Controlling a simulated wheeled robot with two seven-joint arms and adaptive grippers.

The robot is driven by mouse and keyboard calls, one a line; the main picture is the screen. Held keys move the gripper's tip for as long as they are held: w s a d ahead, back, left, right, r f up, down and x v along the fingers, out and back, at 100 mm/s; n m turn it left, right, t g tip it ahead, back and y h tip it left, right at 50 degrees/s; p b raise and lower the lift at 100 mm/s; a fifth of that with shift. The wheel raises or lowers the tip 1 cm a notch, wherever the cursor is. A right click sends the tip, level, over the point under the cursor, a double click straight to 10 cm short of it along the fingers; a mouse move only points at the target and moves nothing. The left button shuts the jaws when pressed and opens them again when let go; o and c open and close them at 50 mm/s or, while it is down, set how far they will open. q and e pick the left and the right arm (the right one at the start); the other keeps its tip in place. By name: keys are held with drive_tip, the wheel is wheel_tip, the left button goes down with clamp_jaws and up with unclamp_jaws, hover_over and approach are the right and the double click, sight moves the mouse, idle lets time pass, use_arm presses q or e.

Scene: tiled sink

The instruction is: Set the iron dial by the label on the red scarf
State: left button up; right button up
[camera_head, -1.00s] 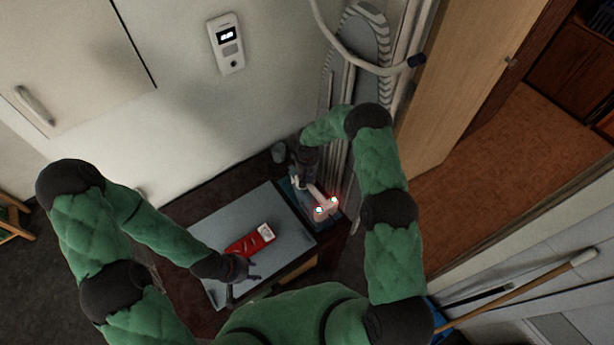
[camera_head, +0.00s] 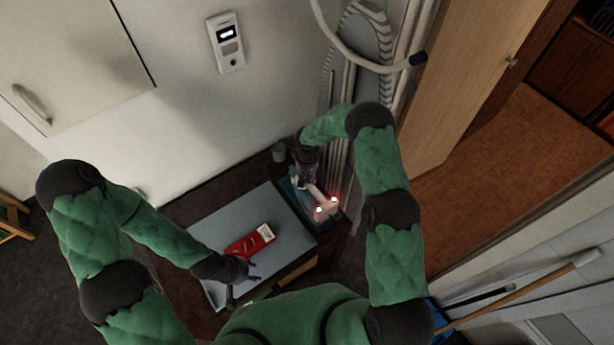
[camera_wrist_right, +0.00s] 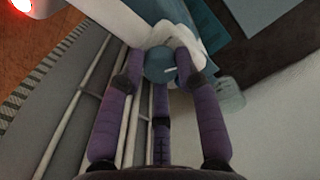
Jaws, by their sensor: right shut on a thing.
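A folded red scarf (camera_head: 246,245) with a white label (camera_head: 265,232) lies on the grey board; the label's print is too small to read. The white and teal iron (camera_head: 322,204) stands at the board's right side, with red lights showing. My right gripper (camera_head: 306,172) is above it. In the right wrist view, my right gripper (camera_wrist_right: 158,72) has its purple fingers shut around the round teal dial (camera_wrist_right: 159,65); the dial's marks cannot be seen. My left gripper (camera_head: 248,275) is low beside the scarf's near side; its finger opening is unclear.
The grey board (camera_head: 215,290) has bare room around the scarf. A small clear cup (camera_head: 279,152) stands behind the iron near the wall. A wall panel (camera_head: 227,44) hangs above. An ironing board (camera_head: 362,40) leans at the back, beside a wooden door (camera_head: 465,70).

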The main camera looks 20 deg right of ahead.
drive_tip(key=m+b, duration=0.2)
drive_tip(key=b, duration=0.1)
drive_tip(key=m+b, duration=0.2)
drive_tip(key=b, duration=0.1)
drive_tip(key=f+m+b, duration=0.1)
drive_tip(key=m+b, duration=0.1)
drive_tip(key=b, duration=0.1)
drive_tip(key=shift+s+a, duration=0.1)
drive_tip(key=shift+s, duration=0.2)
use_arm(q)
drive_tip(key=shift+f+b, duration=1)
drive_tip(key=shift+f, duration=4.65)
use_arm(e)
drive_tip(key=shift+a+r+m, duration=0.1)
drive_tip(key=shift+r+m, duration=0.05)
drive_tip(key=shift+m, duration=1.15)
drive_tip(key=o, duration=1.1)
drive_tip(key=shift+r, duration=0.1)
drive_tip(key=shift+o, duration=0.2)
drive_tip(key=shift+w+r, duration=0.1)
drive_tip(key=shift+w+r, duration=0.1)
drive_tip(key=shift+r, duration=0.05)
